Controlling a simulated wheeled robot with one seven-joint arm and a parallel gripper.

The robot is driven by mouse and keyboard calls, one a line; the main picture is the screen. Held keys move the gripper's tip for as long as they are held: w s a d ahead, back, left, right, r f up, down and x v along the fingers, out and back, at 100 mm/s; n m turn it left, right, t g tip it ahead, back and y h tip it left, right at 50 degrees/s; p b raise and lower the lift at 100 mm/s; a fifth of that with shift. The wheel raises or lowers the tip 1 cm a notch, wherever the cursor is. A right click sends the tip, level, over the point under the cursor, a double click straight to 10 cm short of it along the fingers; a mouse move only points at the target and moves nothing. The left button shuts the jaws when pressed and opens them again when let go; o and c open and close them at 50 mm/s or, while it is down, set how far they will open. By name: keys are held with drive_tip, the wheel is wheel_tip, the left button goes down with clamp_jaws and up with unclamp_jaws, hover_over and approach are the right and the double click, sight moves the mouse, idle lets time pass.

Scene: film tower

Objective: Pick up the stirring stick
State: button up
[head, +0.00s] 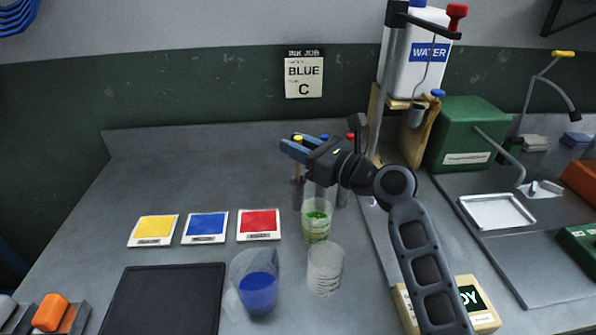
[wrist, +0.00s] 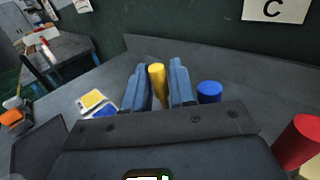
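I cannot make out a stirring stick for certain in either view. My gripper (head: 294,147) is over the rack (head: 298,194) behind the cups. In the wrist view its two blue fingers (wrist: 158,86) stand on either side of a yellow-capped tool (wrist: 157,84). They are very close to it, and whether they touch it is unclear. A blue cap (wrist: 209,92) and a red cap (wrist: 298,140) are to the right. A clear cup with green liquid (head: 316,226) stands in front of the rack. My gripper and arm hide part of the rack.
A cup of blue liquid (head: 258,293) and a clear cup (head: 325,271) stand nearer. Yellow (head: 153,230), blue (head: 205,226) and red (head: 258,223) cards lie left, behind a dark mat (head: 165,300). A water tank (head: 415,65) stands back right. The back-left bench is clear.

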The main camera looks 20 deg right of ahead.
drive_tip(key=shift+c, duration=0.2)
clamp_jaws()
drive_tip(key=shift+r, duration=0.1)
